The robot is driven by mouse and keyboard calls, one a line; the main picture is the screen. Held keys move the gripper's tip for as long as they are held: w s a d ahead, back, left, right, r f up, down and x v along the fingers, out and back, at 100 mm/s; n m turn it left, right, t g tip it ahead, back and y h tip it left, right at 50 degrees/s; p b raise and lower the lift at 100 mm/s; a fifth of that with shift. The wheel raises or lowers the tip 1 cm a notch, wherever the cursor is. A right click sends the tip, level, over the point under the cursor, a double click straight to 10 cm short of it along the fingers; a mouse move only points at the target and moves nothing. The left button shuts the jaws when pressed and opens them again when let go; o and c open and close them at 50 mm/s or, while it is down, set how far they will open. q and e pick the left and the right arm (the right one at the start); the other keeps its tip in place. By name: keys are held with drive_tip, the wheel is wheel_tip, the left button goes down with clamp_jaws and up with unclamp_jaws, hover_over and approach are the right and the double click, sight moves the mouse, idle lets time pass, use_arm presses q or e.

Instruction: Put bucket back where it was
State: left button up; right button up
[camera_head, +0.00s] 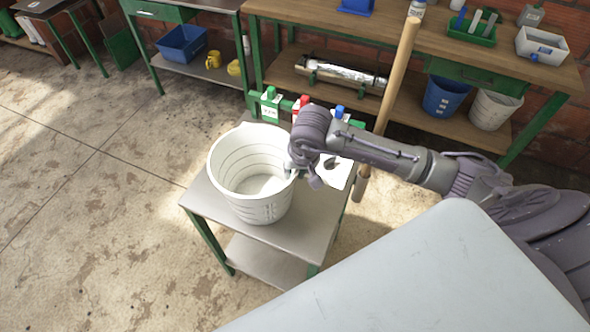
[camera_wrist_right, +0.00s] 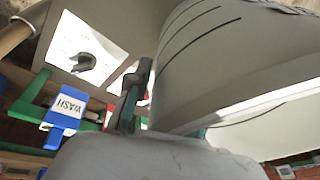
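A large white bucket (camera_head: 262,208) stands upright and looks empty on a small grey-topped table (camera_head: 206,200) with green legs. My right gripper (camera_head: 303,180) is at the bucket's right rim in the head view. Its fingers look spread, one by the rim and one outside the wall. In the right wrist view the bucket (camera_wrist_right: 230,60) fills the upper right, with one dark finger beside its wall. The other finger is hidden there. I cannot tell whether either finger touches the bucket. My left gripper is not in view.
Green, red and blue tagged handles (camera_head: 302,106) stand behind the bucket. A wooden-handled tool (camera_head: 392,85) leans upright at the right. Workbenches (camera_head: 300,20) line the back, with blue (camera_head: 444,96) and white (camera_head: 494,108) buckets on a lower shelf. Floor at left is clear.

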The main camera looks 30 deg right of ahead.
drive_tip(key=shift+r, duration=0.1)
drive_tip(key=shift+r, duration=0.2)
drive_tip(key=b+v, duration=0.1)
drive_tip(key=v, duration=1)
drive_tip(key=shift+r, duration=0.35)
drive_tip(key=shift+s, duration=0.15)
